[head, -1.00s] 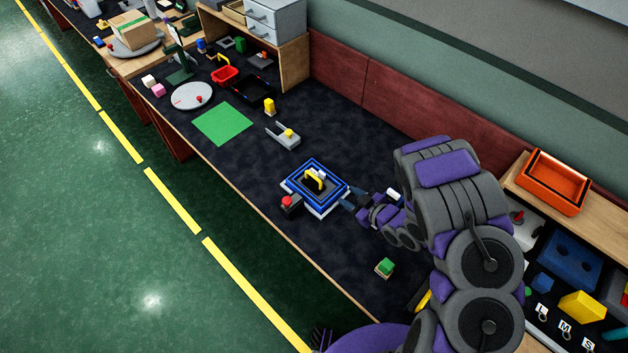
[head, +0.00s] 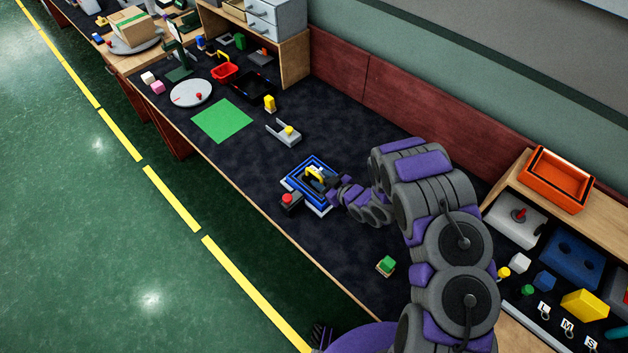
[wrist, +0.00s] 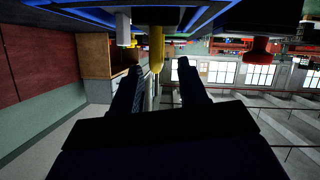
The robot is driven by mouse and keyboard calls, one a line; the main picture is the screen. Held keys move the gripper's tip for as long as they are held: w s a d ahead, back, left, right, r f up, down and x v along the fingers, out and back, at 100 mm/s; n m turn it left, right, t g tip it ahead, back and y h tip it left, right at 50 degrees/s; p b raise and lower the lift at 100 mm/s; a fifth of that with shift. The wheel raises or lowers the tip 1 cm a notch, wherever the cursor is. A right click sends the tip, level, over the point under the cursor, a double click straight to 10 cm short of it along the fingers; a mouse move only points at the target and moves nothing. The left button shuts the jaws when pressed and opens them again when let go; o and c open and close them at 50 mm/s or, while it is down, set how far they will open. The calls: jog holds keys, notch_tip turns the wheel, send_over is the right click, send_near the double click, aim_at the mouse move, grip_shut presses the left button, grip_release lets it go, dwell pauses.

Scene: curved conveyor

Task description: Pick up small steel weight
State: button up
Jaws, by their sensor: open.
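A tray with blue rims (head: 297,182) sits on the dark bench top, with a yellow handle-shaped piece (head: 313,171) on it. In the wrist view, which looks upside down, the yellow piece (wrist: 156,45) stands beside a small pale cylinder (wrist: 123,29). The cylinder may be the small steel weight, but I cannot be sure. My gripper (head: 329,182) is over the tray's right side, close to the yellow piece. In the wrist view my gripper (wrist: 160,70) is open and empty, its fingers pointing towards both pieces. My gripper partly hides the tray's right side in the head view.
A red-buttoned box (head: 290,201) stands at the tray's left front corner. A grey fork-shaped holder (head: 283,136) and a green mat (head: 222,121) lie farther back. A green block (head: 386,265) is nearer me. The bench right of the holder is clear.

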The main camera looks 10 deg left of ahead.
aim_at(317, 175)
jog(key=x, duration=0.5)
jog(key=shift+w+r+b, duration=0.1)
jog(key=shift+r+b, duration=0.1)
jog(key=shift+b, duration=0.15)
jog(key=shift+c, duration=0.2)
grip_shut()
